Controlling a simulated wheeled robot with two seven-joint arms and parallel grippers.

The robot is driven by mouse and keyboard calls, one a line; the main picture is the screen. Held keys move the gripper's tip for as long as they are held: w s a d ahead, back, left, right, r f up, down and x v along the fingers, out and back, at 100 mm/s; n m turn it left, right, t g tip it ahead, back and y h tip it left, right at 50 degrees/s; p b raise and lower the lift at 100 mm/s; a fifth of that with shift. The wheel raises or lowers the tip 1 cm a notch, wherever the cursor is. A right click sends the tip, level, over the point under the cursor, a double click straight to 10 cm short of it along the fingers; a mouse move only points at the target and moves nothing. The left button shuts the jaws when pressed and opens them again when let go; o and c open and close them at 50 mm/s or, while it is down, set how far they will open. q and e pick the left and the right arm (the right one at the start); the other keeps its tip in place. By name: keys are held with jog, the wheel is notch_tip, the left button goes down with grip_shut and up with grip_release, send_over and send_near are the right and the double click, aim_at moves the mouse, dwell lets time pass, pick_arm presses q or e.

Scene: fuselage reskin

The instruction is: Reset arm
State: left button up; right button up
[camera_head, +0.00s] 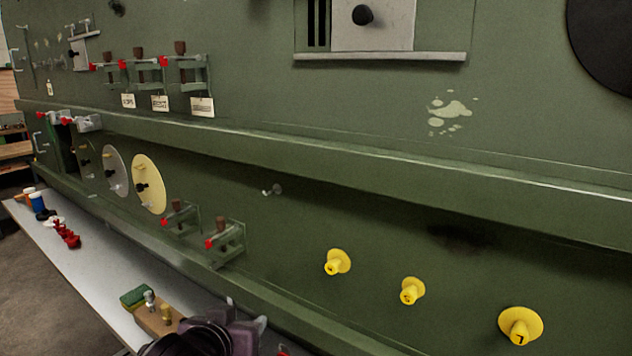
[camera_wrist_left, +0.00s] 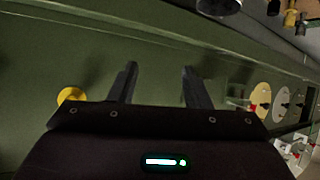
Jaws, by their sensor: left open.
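My left gripper (camera_head: 246,313) is at the bottom of the head view, in front of the green panel's lower part and over the grey shelf. In the left wrist view its two dark fingers (camera_wrist_left: 160,68) stand wide apart, with only green panel showing between them. It is open and empty. A yellow knob (camera_wrist_left: 72,97) is left of the fingers in that view, apart from them. My right gripper is in neither view. Three bracketed switches with red tips and brown knobs, one of them here (camera_head: 141,68), sit on the upper panel above small paper labels (camera_head: 159,103) too blurred to read surely.
Three yellow knobs, one here (camera_head: 411,291), stick out at the lower right. Two lower bracketed switches (camera_head: 226,242) and a cream disc (camera_head: 149,184) are left of them. The grey shelf (camera_head: 100,262) carries a green sponge (camera_head: 134,296) and red parts (camera_head: 68,234). A long green ledge crosses the panel.

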pick_arm(q)
jog(key=s+a+f+g+y, duration=0.1)
jog(key=s+a+f+g, duration=0.3)
jog(key=s+f, duration=0.6)
jog(key=s+a+f+g+y, duration=0.1)
jog(key=s+a+f+g, duration=0.25)
jog(key=s+f, duration=0.65)
notch_tip(320, 180, down, 32)
jog(key=s+m+g+b, duration=0.1)
jog(key=s+g+b, duration=0.1)
jog(key=s+a+f+g+b, duration=0.1)
jog(key=s+a+f, duration=0.2)
jog(key=s+f, duration=1.7)
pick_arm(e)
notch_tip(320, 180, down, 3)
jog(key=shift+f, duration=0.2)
pick_arm(q)
jog(key=shift+a+g, duration=0.1)
jog(key=shift+g, duration=0.15)
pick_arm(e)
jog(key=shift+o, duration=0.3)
